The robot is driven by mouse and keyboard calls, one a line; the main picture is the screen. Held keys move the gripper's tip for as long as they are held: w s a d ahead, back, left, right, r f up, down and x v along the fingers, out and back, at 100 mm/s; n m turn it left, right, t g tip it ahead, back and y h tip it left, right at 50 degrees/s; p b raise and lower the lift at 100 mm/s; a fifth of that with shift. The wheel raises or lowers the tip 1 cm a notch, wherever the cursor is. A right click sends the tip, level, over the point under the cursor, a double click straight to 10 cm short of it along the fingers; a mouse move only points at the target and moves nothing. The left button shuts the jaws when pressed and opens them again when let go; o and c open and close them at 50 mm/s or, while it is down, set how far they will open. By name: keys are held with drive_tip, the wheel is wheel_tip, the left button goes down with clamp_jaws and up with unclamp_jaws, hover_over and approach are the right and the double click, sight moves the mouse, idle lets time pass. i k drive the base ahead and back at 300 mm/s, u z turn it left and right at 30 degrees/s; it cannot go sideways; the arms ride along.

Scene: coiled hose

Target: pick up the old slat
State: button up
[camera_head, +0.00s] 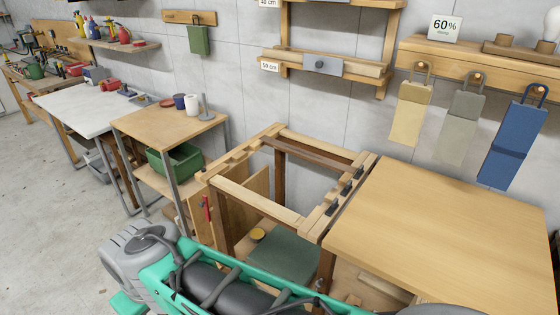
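A wooden frame (318,222) with an open top stands in the middle of the camera_head view. A darker brown slat (312,153) spans it near its back side; it looks the most worn of the strips, but I cannot tell for certain that it is the old slat. A pale wooden strip (262,203) spans the front side. Notched side rails with dark clamp-like pieces (346,187) run along the right. My gripper is not visible in this view, and nothing is seen touching the slat.
A wide wooden tabletop (450,235) adjoins the frame on the right. A small wooden table (168,127) and a white table (85,108) stand left. A wall rack labelled 50 cm (325,68) holds timber. Coloured cloth straps (410,110) hang right. Bare floor lies at left.

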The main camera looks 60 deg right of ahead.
sight(338, 167)
drive_tip(key=z, duration=0.05)
drive_tip(key=i, duration=1.6)
drive_tip(key=z, duration=1.55)
drive_tip(key=i, duration=0.45)
drive_tip(key=z, duration=0.45)
